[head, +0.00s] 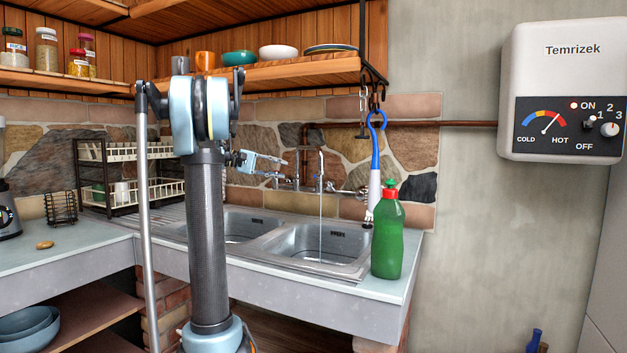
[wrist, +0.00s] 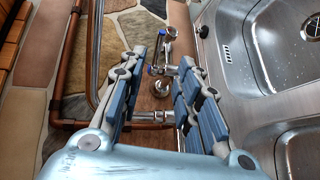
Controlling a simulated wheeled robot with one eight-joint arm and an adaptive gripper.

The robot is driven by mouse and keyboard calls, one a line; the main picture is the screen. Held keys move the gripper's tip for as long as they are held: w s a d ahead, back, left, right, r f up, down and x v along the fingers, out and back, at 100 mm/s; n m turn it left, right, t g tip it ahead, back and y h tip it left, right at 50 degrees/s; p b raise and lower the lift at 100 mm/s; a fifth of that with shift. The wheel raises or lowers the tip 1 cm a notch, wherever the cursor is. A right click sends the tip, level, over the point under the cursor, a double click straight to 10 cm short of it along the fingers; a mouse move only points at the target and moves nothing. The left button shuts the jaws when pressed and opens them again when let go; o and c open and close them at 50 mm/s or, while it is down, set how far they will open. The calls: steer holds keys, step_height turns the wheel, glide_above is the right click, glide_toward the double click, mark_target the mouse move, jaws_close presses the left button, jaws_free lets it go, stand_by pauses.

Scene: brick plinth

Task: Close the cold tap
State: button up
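The chrome tap on the stone wall behind the sink shows in the head view, with its tall spout (head: 322,165) and a thin stream of water falling into the right basin. A tap handle with blue marks (wrist: 154,69) shows in the wrist view, beyond and between my fingertips. The blue marks suggest the cold side. My gripper (head: 282,167) is to the left of the spout, above the back of the sink. In the wrist view my gripper (wrist: 163,62) is open, its two padded fingers apart with nothing clearly held. I cannot tell whether either finger touches the handle.
A green bottle (head: 387,238) stands at the counter's right front corner. A blue-handled brush (head: 376,160) hangs beside the tap. A dish rack (head: 145,165) stands left of the sink. The wooden shelf (head: 300,70) is above. A copper pipe (wrist: 60,75) runs along the wall.

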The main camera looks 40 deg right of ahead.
mark_target(316, 176)
steer(key=x, duration=1.4)
steer(key=shift+s+d, duration=0.15)
steer(key=shift+d, duration=0.15)
jaws_close()
